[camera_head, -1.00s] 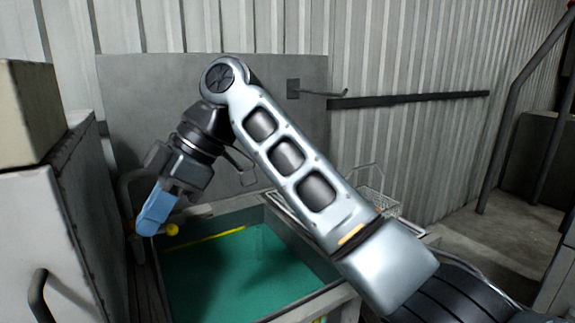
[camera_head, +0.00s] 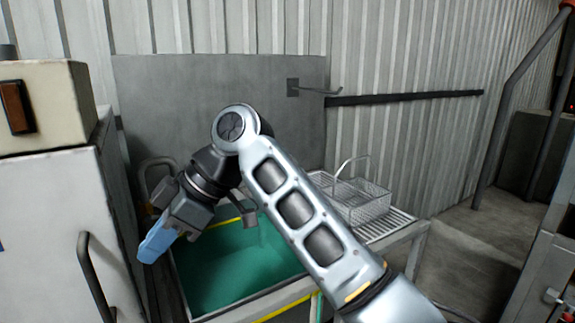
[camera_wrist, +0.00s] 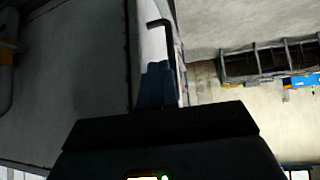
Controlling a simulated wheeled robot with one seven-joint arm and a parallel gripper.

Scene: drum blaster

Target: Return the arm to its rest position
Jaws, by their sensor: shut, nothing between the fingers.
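My arm shows in the head view, bent at the elbow, with its forearm hanging down to the left. My gripper (camera_head: 150,252) has light blue fingers, which are shut with nothing between them. It is in front of the left rim of the green-lined basin (camera_head: 240,265), near the white cabinet. In the wrist view, the blue fingers (camera_wrist: 157,85) sit together beyond the dark gripper body. The arm hides part of the basin.
A white cabinet (camera_head: 55,215) with a dark handle stands close on the left, with a beige box (camera_head: 60,110) on top. A wire basket (camera_head: 362,203) rests on a slatted rack (camera_head: 395,222) right of the basin. Open floor (camera_head: 465,265) lies further right.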

